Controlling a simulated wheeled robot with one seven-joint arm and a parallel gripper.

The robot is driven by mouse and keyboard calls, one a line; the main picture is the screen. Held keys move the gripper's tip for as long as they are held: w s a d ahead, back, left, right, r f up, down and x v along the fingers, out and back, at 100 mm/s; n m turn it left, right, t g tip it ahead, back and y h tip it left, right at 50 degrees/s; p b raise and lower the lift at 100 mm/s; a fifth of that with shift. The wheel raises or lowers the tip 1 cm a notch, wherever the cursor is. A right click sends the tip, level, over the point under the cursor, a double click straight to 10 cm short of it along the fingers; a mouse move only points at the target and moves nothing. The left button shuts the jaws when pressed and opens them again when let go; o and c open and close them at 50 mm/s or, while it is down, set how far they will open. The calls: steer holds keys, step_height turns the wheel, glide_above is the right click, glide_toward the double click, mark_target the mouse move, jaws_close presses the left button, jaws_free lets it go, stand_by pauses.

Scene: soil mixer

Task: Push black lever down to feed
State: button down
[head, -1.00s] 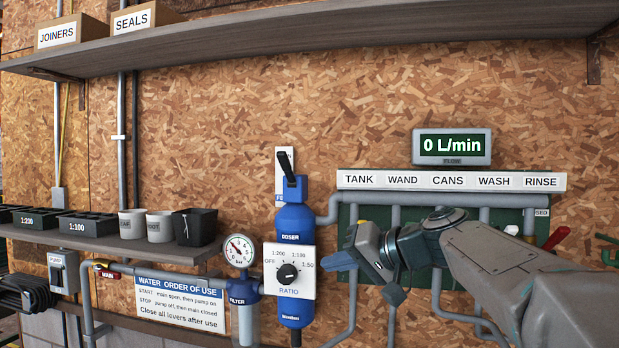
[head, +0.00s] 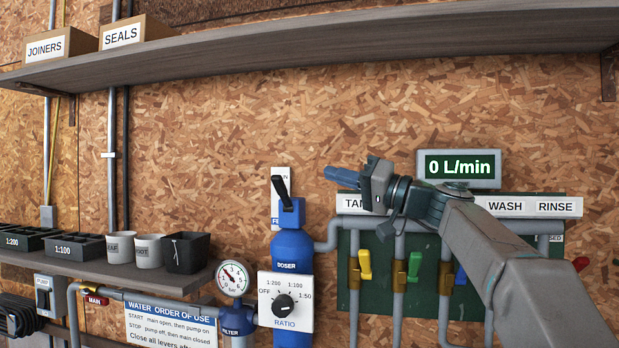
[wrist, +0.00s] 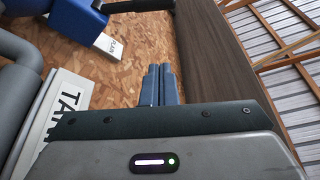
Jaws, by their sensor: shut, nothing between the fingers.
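The black lever (head: 280,188) sits on top of the blue doser (head: 290,250). It is tilted up and slightly left in front of a white label plate. My gripper (head: 327,173) is to the right of the lever at about its height in the head view, with a visible gap between them. The blue fingers are together and empty, pointing left. In the wrist view the fingers (wrist: 160,82) are shut.
A ratio dial (head: 285,303) and a pressure gauge (head: 233,278) are below. The flow display (head: 459,168) reads 0 L/min. My arm partly covers the outlet sign (head: 555,207). A long shelf (head: 330,47) runs above. The wall between shelf and doser is clear.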

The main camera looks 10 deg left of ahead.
step_height(320, 180, up, 3)
steer(key=p, duration=0.5)
glide_above(282, 192)
steer(key=w+d, duration=0.2)
steer(key=w, duration=0.1)
steer(key=shift+s+d+f, duration=0.1)
steer(key=shift+s+f, duration=0.65)
steer(key=shift+f, duration=0.2)
steer(key=shift+s+f, duration=0.75)
steer(key=shift+f, duration=0.15)
steer(key=shift+f+b, duration=0.2)
steer(key=shift+b, duration=0.5)
